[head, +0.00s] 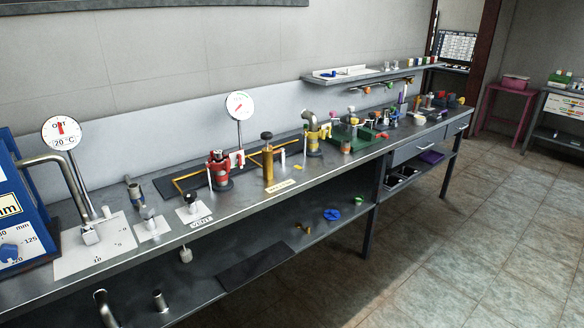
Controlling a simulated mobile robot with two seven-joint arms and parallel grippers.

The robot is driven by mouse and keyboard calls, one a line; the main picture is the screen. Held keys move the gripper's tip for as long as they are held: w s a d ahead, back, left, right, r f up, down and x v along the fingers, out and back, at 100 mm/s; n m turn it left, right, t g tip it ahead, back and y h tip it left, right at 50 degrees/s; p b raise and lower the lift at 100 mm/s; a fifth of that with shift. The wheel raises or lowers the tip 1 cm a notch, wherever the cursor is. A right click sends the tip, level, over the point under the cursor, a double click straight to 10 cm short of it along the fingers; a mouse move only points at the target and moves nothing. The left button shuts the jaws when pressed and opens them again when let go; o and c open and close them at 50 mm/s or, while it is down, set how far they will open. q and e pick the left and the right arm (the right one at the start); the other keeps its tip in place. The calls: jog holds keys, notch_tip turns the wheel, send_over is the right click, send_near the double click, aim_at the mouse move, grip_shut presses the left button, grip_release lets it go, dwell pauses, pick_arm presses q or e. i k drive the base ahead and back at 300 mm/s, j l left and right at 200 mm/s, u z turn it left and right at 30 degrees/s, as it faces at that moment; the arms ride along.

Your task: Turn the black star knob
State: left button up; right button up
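A brass-coloured upright cylinder (268,164) stands near the front edge of the long grey bench, left of the middle. A small dark knob (267,136) tops it and is the likeliest black star knob, but its star shape is too small to make out. A label plate (281,185) lies in front of the cylinder. Neither of my grippers is in view, and nothing touches the knob.
The bench (120,262) runs from front left to back right. A red fitting (218,168) and yellow fitting (313,133) flank the cylinder. Dial gauges stand behind (239,106) and left (62,133). A blue panel (18,215) fills the left edge. Tiled floor (470,240) lies open at right.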

aim_at(190, 196)
jog(key=i+l, duration=0.15)
jog(key=i, duration=0.2)
jog(key=i+l, duration=0.2)
jog(key=i, duration=0.2)
jog(key=i+l, duration=0.15)
jog(key=i, duration=0.2)
